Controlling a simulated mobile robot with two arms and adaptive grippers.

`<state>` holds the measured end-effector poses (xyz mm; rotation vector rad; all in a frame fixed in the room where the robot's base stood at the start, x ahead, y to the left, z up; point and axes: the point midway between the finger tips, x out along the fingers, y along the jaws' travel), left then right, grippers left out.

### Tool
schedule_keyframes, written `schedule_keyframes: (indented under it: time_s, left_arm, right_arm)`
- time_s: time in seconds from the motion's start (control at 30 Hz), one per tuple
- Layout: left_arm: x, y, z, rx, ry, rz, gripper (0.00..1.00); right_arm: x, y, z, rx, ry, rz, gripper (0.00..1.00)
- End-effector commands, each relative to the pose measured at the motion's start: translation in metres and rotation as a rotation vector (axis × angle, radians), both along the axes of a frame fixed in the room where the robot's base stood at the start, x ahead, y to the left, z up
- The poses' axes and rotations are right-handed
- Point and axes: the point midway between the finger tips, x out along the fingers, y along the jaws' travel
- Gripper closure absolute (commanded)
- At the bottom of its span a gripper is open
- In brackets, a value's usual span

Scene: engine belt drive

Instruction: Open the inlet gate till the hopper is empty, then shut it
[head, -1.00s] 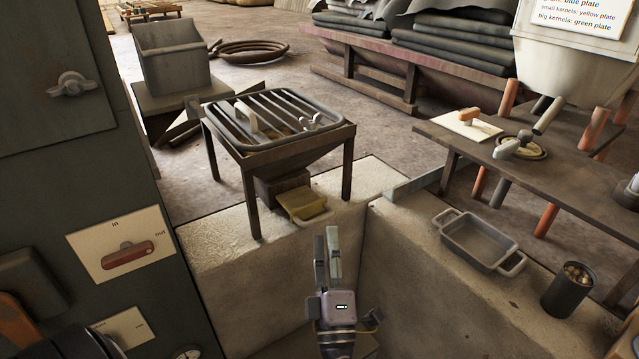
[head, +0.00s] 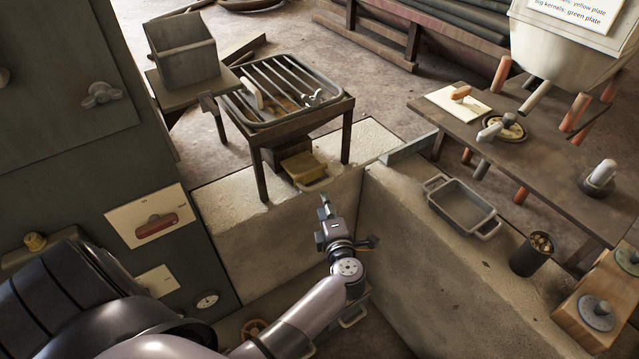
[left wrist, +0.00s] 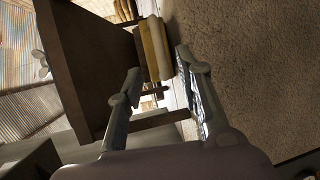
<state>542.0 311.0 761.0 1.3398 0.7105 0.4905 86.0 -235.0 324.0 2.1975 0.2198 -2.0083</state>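The hopper (head: 290,128) is a dark box on legs with a barred grate on top; something brownish shows between the bars, but I cannot tell how much. The yellow inlet gate (head: 303,168) sticks out low at its front, above the pale ledge; I cannot tell whether it is open. It also shows in the left wrist view as a yellow edge (left wrist: 155,48). My left gripper (head: 325,205) is just in front of and below the gate, apart from it. Its fingers (left wrist: 160,95) are spread and empty in the left wrist view. My right gripper is not in view.
A dark cabinet with a red in/out handle (head: 157,226) stands at left. A grey tray (head: 462,209) and a dark cup (head: 531,254) rest on the right ledge. A wooden table (head: 540,165) stands behind them. The pit's concrete walls border my left arm.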

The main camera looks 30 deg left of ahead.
Motion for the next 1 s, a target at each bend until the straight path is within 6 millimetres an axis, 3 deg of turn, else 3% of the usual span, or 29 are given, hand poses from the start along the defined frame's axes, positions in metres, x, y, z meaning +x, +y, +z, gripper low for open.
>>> schedule_keyframes:
  time_s: [0.2, 0.43, 0.9, 1.0]
  left_arm:
    - [0.035, 0.035, -0.008, 0.004, -0.002, 0.001, 0.67]
    - [0.060, 0.059, -0.015, 0.002, -0.001, 0.000, 0.67]
    - [0.069, 0.069, -0.018, -0.001, -0.001, 0.000, 0.67]
    - [0.069, 0.069, -0.017, 0.000, 0.000, 0.000, 0.74]
  right_arm:
    - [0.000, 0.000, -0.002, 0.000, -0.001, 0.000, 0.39]
    - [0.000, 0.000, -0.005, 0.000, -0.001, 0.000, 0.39]
    - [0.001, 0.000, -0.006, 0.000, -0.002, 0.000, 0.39]
    - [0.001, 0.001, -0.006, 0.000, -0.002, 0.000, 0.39]
